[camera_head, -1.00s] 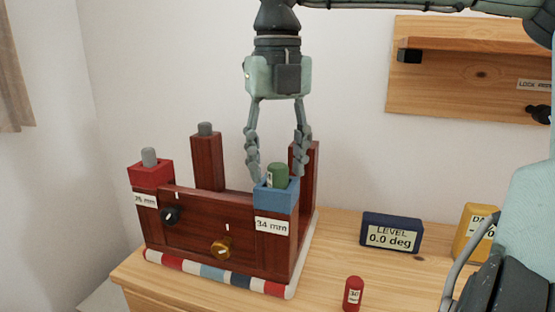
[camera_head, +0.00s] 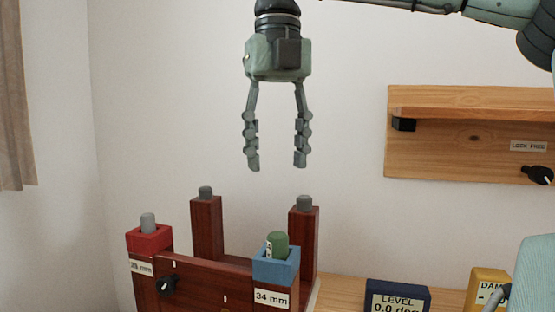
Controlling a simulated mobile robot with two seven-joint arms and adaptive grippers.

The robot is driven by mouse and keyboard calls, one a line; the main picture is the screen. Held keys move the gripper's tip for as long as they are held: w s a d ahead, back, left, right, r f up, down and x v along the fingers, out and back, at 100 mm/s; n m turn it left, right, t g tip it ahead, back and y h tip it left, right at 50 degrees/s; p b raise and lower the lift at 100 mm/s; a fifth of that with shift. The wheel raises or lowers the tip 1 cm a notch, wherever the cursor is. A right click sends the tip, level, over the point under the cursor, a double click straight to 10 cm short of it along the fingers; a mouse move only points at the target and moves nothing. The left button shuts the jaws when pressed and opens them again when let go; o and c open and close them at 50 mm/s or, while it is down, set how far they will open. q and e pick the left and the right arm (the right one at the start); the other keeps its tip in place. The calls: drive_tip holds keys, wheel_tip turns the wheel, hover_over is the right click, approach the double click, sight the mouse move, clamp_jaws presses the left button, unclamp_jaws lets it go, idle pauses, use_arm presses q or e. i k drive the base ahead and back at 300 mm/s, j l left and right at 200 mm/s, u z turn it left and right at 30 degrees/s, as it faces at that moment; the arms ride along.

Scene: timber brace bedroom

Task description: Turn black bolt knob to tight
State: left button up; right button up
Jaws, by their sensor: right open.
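A black knob (camera_head: 167,285) sits on the front of a dark red wooden frame (camera_head: 205,285), at its left side, with a white mark just above it. Its pointer direction is hard to read at this size. A second black knob (camera_head: 537,174) is on the wall board at right, below a label reading LOCK FREE. My right gripper (camera_head: 276,163) hangs open and empty, fingers down, above the frame and apart from it. A green peg (camera_head: 278,242) stands in the blue socket (camera_head: 276,267) labelled 34 mm, below the gripper. My left gripper is not in view.
A red socket (camera_head: 148,241) with a grey peg is at the frame's left corner. Two posts with grey tops (camera_head: 206,225) (camera_head: 304,240) stand behind. A level display (camera_head: 397,298) and a yellow box (camera_head: 488,288) are at lower right. The air around the gripper is clear.

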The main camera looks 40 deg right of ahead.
sight(165, 286)
drive_tip(key=k+j, duration=0.55)
drive_tip(key=j, duration=0.15)
drive_tip(key=k+j, duration=0.6)
drive_tip(key=j, duration=0.15)
